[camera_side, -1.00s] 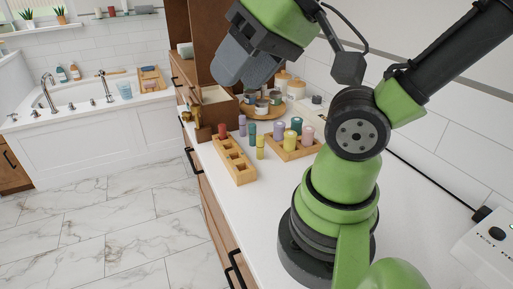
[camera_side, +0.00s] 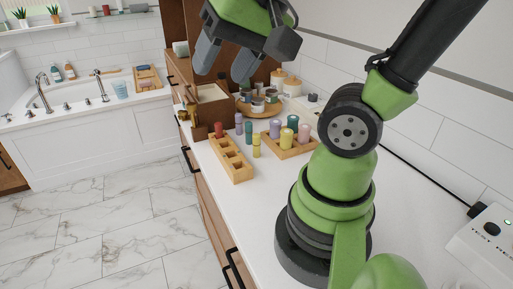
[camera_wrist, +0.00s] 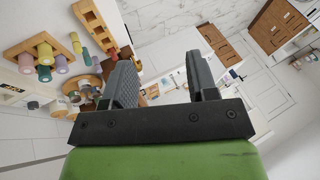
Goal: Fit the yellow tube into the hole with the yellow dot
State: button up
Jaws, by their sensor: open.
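The slim yellow tube (camera_side: 256,147) stands upright on the white counter, between the wooden rack and the square tray. It shows small in the wrist view (camera_wrist: 74,36). The wooden rack (camera_side: 240,176) has a row of square holes; a red tube (camera_side: 218,130) is at its far end. The yellow dot is too small to make out. A teal tube (camera_side: 248,132) and a purple tube (camera_side: 238,123) stand behind the yellow one. My gripper (camera_side: 222,73) is open and empty, high above the far part of the counter and away from the yellow tube. Its spread fingers show in the wrist view (camera_wrist: 160,60).
A square wooden tray (camera_side: 284,154) right of the yellow tube holds thicker purple, teal, yellow and pink cylinders. A wooden box (camera_side: 213,108) and a round tray of jars (camera_side: 262,111) stand farther back.

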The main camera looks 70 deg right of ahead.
jog(key=w+d+f+m+g+h, duration=0.1)
jog(key=w+d+f+m+g, duration=0.1)
jog(key=w+d+f+m, duration=0.3)
jog(key=m+g, duration=0.4)
jog(key=m, duration=1.2)
send_near(257, 134)
jog(key=shift+a+f, duration=0.35)
jog(key=shift+a, duration=0.25)
notch_tip(257, 134, down, 4)
jog(key=shift+d+f, duration=0.15)
jog(key=shift+f, duration=0.05)
jog(key=f, duration=0.5)
jog(key=shift+w+d+f, duration=0.1)
jog(key=shift+d+f, duration=0.25)
jog(key=shift+f, duration=0.05)
grip_shut()
jog(key=shift+r, duration=0.15)
